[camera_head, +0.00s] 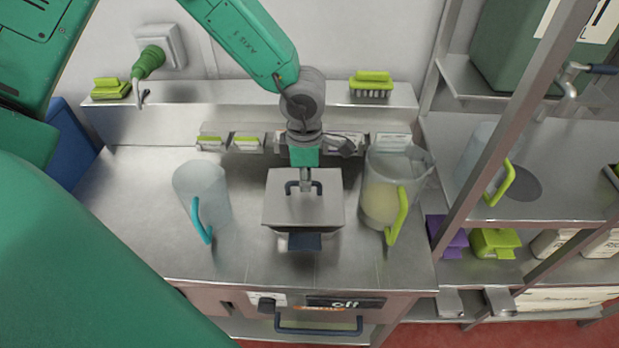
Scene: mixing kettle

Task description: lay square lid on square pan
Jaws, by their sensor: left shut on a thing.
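The square metal lid (320,212) is in the middle of the steel worktop, with a small dark handle on its top. My left gripper (305,187) comes down from above and is shut on that handle. The square pan (270,233) is directly under the lid, and its dark blue front handle (304,242) sticks out toward me. The lid looks level and lined up over the pan and hides its inside. I cannot tell whether it rests on the rim or hangs slightly above. My right gripper is not in view.
A clear jug with a blue handle (201,190) stands left of the pan. A jug with yellowish contents and a green handle (380,200) stands close on the right. A shelf ledge (225,95) with green brushes runs behind. A steel rack (530,125) stands farther right.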

